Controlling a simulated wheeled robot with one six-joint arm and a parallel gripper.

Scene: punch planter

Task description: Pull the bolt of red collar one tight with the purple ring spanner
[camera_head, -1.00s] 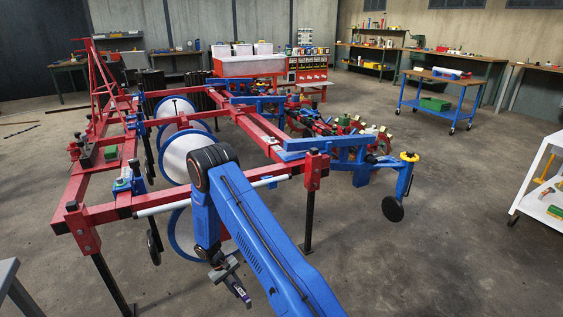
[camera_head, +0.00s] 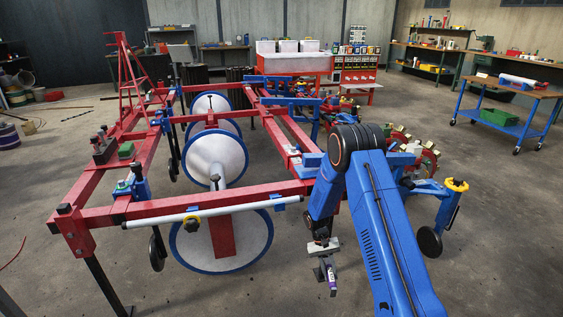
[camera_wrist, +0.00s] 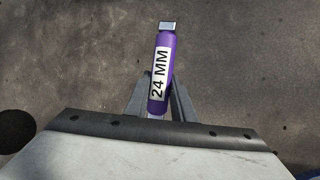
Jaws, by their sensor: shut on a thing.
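My gripper (camera_head: 327,272) hangs low in front of the red and blue planter frame (camera_head: 205,206), right of the near white disc. It is shut on the purple ring spanner (camera_head: 331,280). In the wrist view the purple handle (camera_wrist: 161,72), marked "24 MM", stands between the two grey fingers (camera_wrist: 158,103), with a metal end at the top. The spanner's other end is hidden by the gripper body. I cannot tell which part is red collar one, and its bolt is not discernible.
A large white disc with blue rim (camera_head: 222,240) stands under the near beam. A blue arm with a yellow knob (camera_head: 457,185) and black wheel sticks out at right. A blue trolley (camera_head: 508,108) stands further back. Concrete floor (camera_head: 500,250) is clear at front right.

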